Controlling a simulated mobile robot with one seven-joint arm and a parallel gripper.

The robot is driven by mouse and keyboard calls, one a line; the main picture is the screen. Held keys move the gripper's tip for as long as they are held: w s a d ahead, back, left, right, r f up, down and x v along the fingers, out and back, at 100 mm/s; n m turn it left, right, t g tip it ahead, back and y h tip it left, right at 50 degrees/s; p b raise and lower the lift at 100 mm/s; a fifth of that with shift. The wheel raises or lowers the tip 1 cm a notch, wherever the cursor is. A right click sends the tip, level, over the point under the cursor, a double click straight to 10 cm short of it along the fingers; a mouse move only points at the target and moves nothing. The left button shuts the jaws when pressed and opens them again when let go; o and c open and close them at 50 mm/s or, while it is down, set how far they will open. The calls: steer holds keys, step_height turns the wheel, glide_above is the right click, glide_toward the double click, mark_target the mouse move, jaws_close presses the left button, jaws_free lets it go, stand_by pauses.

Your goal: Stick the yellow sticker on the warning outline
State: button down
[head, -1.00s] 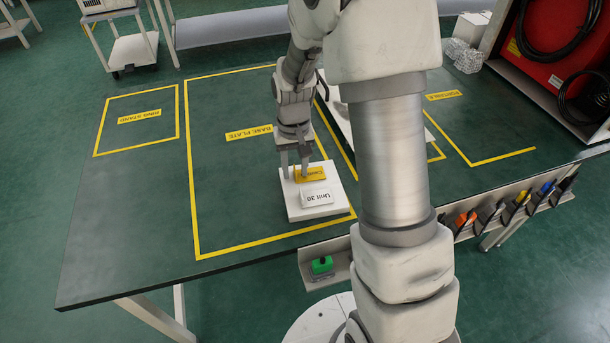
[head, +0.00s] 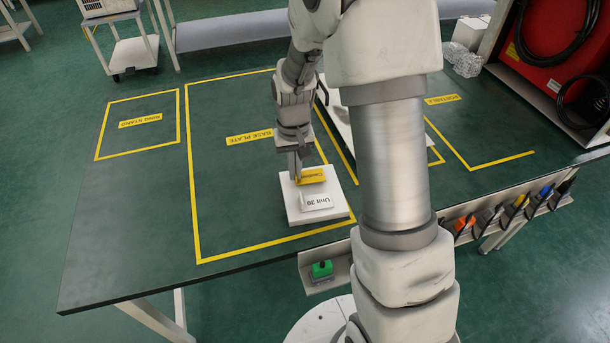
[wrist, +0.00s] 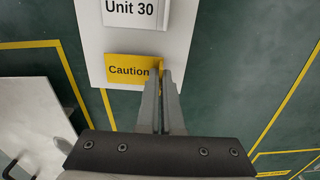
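The yellow sticker (head: 312,176), marked "Caution", is at a white board (head: 292,205) on the green table. It also shows in the wrist view (wrist: 126,69), at the board's lower edge, below the "Unit 30" label in that view. My gripper (head: 296,178) points down at the sticker's left edge in the head view. In the wrist view my gripper's fingertips (wrist: 162,72) are nearly together, with the sticker's right edge between them. Whether the sticker is lifted off the board is hard to tell. I cannot make out a warning outline in either view.
A white label (head: 317,202) reading "Unit 30" is on the same board. A pale panel (wrist: 30,125) lies close by, partly behind my arm in the head view. A tool rack (head: 510,212) runs along the table's front edge. The table's left side is clear.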

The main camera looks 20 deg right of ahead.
steer(key=shift+r+p, duration=2.55)
steer(key=shift+r, duration=1.05)
